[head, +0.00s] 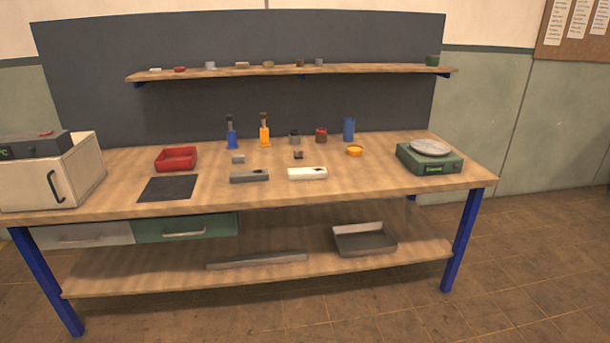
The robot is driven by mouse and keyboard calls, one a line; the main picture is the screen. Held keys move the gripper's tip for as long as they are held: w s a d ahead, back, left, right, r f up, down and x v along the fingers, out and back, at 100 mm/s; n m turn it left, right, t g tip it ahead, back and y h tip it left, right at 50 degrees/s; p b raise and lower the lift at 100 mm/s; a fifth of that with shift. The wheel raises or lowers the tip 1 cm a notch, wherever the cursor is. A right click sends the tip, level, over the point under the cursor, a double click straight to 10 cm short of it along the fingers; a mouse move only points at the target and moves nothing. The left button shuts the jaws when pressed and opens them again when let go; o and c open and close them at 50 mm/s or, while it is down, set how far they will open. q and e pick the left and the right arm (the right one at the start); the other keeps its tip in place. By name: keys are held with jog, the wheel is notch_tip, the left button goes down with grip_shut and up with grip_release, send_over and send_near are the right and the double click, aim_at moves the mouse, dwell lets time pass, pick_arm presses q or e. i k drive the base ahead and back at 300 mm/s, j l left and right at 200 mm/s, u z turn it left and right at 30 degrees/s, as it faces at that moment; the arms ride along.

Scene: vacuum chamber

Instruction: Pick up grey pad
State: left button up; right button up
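A flat dark grey pad (168,188) lies on the left part of the wooden workbench (330,200), near its front edge. Its top is bare, and nothing covers it. Neither of my grippers is in the head view, so I cannot see their state or where they are relative to the pad.
A red tray (176,158) sits just behind the pad. A white box (60,178) stands to its left. A grey block (249,177) and a white block (307,173) lie to its right. A green scale (429,162) stands far right. A shelf (290,70) runs above.

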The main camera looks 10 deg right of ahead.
aim_at(236, 159)
jog(key=i+l, duration=0.2)
jog(key=i, duration=0.3)
jog(key=i+l, duration=0.2)
jog(key=i, duration=0.3)
jog(key=i+l, duration=0.25)
jog(key=i, duration=0.25)
jog(key=i+l, duration=0.2)
jog(key=i, duration=0.3)
jog(key=i+l, duration=0.2)
jog(key=i, duration=0.3)
